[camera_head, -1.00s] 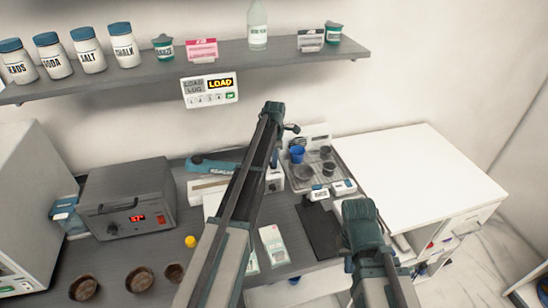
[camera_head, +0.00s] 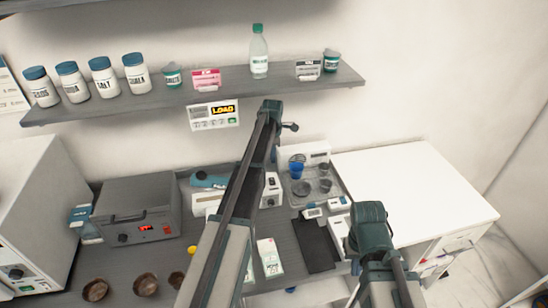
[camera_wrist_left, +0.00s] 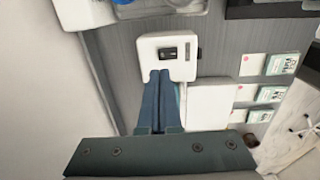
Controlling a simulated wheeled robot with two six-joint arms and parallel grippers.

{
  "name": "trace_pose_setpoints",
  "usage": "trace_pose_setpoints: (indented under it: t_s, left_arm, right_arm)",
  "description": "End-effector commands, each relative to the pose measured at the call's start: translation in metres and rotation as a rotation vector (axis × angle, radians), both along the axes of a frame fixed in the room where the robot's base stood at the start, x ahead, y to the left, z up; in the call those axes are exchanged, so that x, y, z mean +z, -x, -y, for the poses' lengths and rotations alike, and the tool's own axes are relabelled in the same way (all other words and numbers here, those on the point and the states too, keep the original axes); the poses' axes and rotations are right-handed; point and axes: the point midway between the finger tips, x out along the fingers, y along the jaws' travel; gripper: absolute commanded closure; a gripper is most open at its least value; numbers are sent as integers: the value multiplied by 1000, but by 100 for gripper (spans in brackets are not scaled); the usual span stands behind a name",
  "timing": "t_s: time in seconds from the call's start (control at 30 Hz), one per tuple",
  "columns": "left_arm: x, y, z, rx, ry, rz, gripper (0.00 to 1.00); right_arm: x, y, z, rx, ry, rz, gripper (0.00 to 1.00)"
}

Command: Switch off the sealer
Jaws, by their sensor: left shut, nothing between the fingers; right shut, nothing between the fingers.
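The sealer appears to be the long white unit (camera_head: 205,203) with a teal arm (camera_head: 210,180) on the grey bench, partly hidden behind my left arm. Its white end box (camera_head: 270,190) shows right of that arm. In the left wrist view a white box (camera_wrist_left: 168,42) has a small black switch-like part (camera_wrist_left: 168,53) on its face; I cannot tell its position. My left gripper (camera_wrist_left: 160,75) is shut and empty, its blue fingertips over the lower part of this box; contact is unclear. In the head view the left gripper is hidden.
A grey device (camera_head: 137,215) with a red display stands left. A tray (camera_head: 294,187) with cups, a dark mat (camera_head: 313,240) and packets (camera_head: 268,257) lie right of my left arm. A shelf (camera_head: 190,100) with jars runs above. The white cabinet top (camera_head: 410,190) is clear.

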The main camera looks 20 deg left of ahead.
Motion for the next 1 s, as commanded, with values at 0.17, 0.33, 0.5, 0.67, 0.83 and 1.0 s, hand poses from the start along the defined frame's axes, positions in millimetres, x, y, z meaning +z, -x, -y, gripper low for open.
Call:
trace_pose_setpoints:
  t_s: [0.17, 0.33, 0.5, 0.67, 0.83, 1.0]
  left_arm:
    - [0, 1, 0, 0, -1, 2, 100]
    - [0, 6, 1, -1, -14, 14, 100]
    - [2, 14, 2, -3, -33, 32, 100]
    - [2, 15, 1, -2, -42, 41, 100]
    - [2, 15, 1, -3, -41, 40, 100]
    - [0, 15, 1, -3, -41, 40, 100]
  right_arm:
    - [0, 0, 0, 0, 0, 0, 100]
    - [0, 0, 0, 0, 0, 0, 100]
    - [1, 0, 0, 0, 0, 0, 100]
    - [1, 0, 0, 0, 0, 0, 100]
    - [1, 0, 0, 0, 0, 0, 100]
    - [-2, 0, 0, 0, 0, 0, 100]
